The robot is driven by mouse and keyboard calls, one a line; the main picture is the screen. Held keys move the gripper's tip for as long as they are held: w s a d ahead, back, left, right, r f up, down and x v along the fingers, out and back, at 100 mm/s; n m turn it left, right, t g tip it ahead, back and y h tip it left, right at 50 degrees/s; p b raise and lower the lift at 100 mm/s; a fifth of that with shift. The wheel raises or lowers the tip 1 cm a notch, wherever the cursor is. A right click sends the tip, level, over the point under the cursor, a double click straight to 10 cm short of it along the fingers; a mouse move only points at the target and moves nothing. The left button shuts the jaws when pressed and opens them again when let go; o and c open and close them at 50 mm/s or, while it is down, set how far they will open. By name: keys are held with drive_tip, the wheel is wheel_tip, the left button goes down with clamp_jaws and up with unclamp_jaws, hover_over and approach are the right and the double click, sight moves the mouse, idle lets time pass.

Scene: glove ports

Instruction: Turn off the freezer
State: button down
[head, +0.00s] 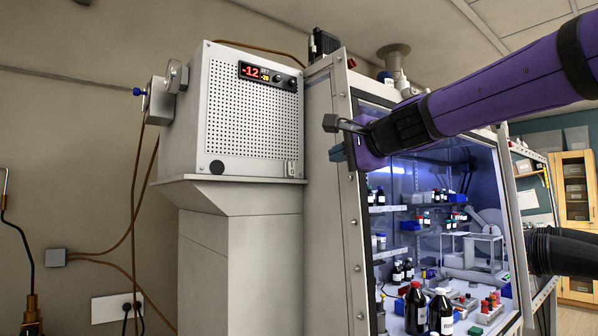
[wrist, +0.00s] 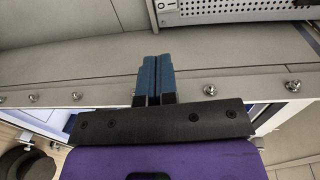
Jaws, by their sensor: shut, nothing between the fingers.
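The freezer (head: 250,115) is a white box with a perforated front, standing on a beige pedestal at the left of the glovebox. Its red display (head: 252,72) reads about -12, with knobs to the right of it. A small switch (head: 291,168) sits at the lower right of its front; its position is too small to tell. Part of the freezer front (wrist: 240,8) shows at the top of the wrist view. My gripper (head: 333,138) is to the right of the freezer, in front of the glovebox frame, apart from the switch. Its blue fingers (wrist: 152,76) are together and empty.
The glovebox frame (head: 350,200) with bolts stands right of the freezer. Bottles and racks are behind its window. A black glove port sleeve (head: 565,252) sticks out at the right. A valve (head: 160,98) and cables are on the freezer's left. A wall outlet (head: 117,307) is at lower left.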

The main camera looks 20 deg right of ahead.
sight(293, 176)
idle(0.3)
drive_tip(key=x, duration=1.4)
drive_tip(key=shift+w, duration=0.1)
drive_tip(key=shift+w+a+f, duration=0.1)
drive_tip(key=shift+f, duration=0.3)
idle(0.7)
